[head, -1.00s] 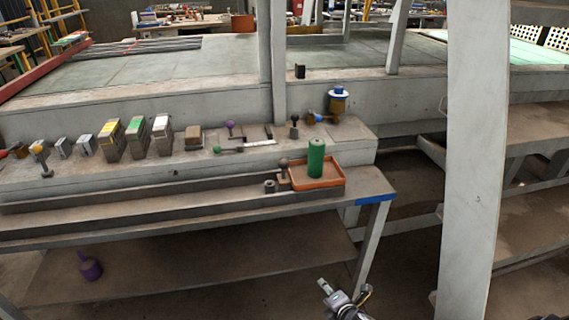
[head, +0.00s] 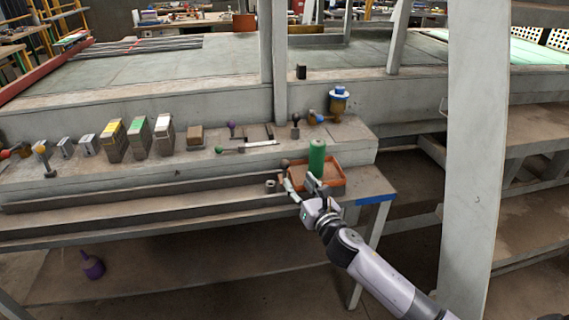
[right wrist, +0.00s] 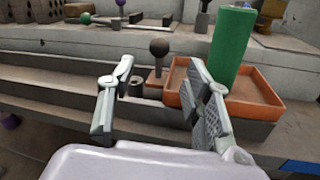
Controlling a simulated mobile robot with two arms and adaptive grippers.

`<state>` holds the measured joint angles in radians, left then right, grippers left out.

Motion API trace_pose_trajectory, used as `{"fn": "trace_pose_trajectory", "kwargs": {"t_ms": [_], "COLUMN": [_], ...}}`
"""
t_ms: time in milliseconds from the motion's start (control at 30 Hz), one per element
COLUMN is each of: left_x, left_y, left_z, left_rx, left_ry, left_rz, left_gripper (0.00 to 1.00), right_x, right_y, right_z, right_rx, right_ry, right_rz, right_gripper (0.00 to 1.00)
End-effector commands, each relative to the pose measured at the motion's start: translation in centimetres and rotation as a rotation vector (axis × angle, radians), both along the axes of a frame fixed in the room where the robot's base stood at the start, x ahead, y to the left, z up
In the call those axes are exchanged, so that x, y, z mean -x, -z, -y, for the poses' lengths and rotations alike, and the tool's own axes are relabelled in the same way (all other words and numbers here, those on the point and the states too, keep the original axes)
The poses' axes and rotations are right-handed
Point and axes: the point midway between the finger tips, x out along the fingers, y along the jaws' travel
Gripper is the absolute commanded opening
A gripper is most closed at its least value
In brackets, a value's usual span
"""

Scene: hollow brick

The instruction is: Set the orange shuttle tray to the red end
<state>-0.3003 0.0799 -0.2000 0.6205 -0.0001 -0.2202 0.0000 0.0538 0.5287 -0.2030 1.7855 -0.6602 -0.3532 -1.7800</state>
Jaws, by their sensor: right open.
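The orange shuttle tray (head: 344,177) sits at the right end of the long rail (head: 150,197), near a blue mark (head: 374,199). A green cylinder (head: 317,155) stands upright in it. In the right wrist view the tray (right wrist: 262,112) is at the right, partly hidden by a finger. A dark ball knob (right wrist: 159,47) on a tan block (right wrist: 156,82) stands at the tray's left side. My right gripper (head: 301,183) is open, its fingers pointing towards the knob, which shows between them in the wrist view. I see no red end mark on the rail. My left gripper is not in view.
A small grey ring-like piece (head: 270,186) sits left of the knob. Several blocks and levers line the ledge behind, with a blue-topped fixture (head: 338,103) at its right. A purple bottle (head: 92,265) is on the lower shelf. The rail to the left looks clear.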

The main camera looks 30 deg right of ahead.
Motion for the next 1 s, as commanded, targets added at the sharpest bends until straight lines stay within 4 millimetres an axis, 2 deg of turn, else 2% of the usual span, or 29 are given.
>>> {"fn": "trace_pose_trajectory", "kwargs": {"t_ms": [33,200,500,700,1000], "left_x": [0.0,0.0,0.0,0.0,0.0], "left_y": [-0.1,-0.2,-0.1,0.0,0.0], "left_z": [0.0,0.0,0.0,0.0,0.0], "left_rx": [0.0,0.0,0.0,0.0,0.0], "left_ry": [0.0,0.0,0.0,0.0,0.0], "left_rz": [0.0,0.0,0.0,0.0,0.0], "left_gripper": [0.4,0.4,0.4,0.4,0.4], "right_x": [-1.2,-4.6,-9.1,-10.4,-10.6], "right_y": [-0.1,-0.1,0.1,0.1,0.1], "right_z": [0.0,0.2,0.3,0.4,0.4], "right_rx": [-0.003,-0.004,-0.004,-0.002,-0.002], "right_ry": [0.001,0.001,0.0,0.0,-0.001], "right_rz": [0.001,0.001,-0.001,-0.002,-0.001], "right_gripper": [0.46,0.46,0.46,0.46,0.46]}}
